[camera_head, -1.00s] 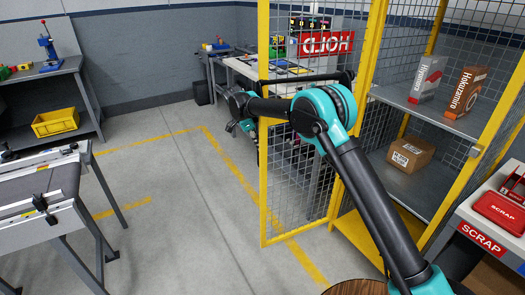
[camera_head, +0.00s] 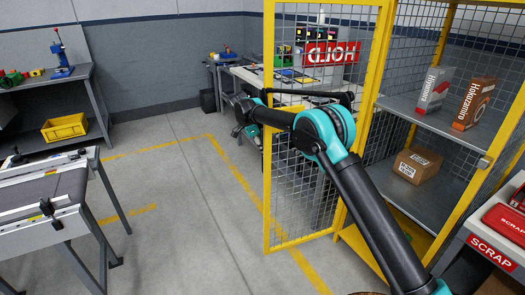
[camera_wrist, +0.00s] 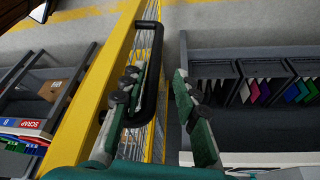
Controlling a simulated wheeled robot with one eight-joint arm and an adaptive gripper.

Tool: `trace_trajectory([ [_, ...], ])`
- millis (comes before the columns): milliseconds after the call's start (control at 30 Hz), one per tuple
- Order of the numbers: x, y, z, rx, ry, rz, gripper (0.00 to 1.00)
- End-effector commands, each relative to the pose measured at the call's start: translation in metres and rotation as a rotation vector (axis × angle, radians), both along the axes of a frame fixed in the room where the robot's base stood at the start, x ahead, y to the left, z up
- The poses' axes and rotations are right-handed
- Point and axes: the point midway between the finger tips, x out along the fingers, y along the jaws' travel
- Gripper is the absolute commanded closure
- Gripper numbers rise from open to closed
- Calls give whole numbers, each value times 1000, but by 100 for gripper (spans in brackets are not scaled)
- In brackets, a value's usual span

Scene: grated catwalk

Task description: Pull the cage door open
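The cage door (camera_head: 268,170) is a yellow frame with wire mesh. It stands swung wide open from the cage (camera_head: 487,168), with its red HOLD sign (camera_head: 330,53) showing mirrored. My arm reaches across the door, and my gripper (camera_head: 241,108) is by its free edge, small and partly hidden in the head view. In the wrist view the door's yellow frame (camera_wrist: 112,88) runs beside a black handle (camera_wrist: 155,70). My gripper (camera_wrist: 162,95) is open there, its left finger overlapping the handle and its right finger well apart. Contact cannot be told.
A cardboard box (camera_head: 417,165) and two cartons (camera_head: 472,97) sit on the cage shelves. A red scrap bin (camera_head: 503,222) stands at the right. A conveyor (camera_head: 45,192) stands at the left and a workbench (camera_head: 245,75) behind the door. The floor between is clear.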

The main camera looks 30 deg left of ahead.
Motion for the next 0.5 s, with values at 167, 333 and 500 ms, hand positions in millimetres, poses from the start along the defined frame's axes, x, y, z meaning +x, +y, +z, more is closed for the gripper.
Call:
trace_trajectory([
  [167,0,0,0,0,0,0,68],
  [333,-1,1,3,0,0,1,68],
  [500,-6,9,24,0,0,1,68],
])
